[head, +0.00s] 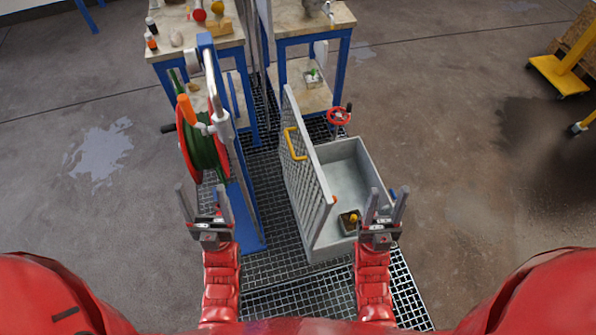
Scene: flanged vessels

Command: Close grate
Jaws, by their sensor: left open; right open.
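The grate (305,170) is a grey mesh panel with a yellow handle (292,143) on its left face. It stands upright along the left side of a grey open basin (349,167), so the basin is uncovered. My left gripper (204,203) is open and empty, left of the grate and in front of the hose reel. My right gripper (385,207) is open and empty, over the near right corner of the basin. Neither gripper touches the grate.
A hose reel (203,150) on a blue stand is left of the grate. A red valve wheel (339,116) stands behind the basin. A small dark box with a yellow item (353,218) lies inside the basin's near end. Blue-legged tables (307,22) stand behind. Floor at right is open.

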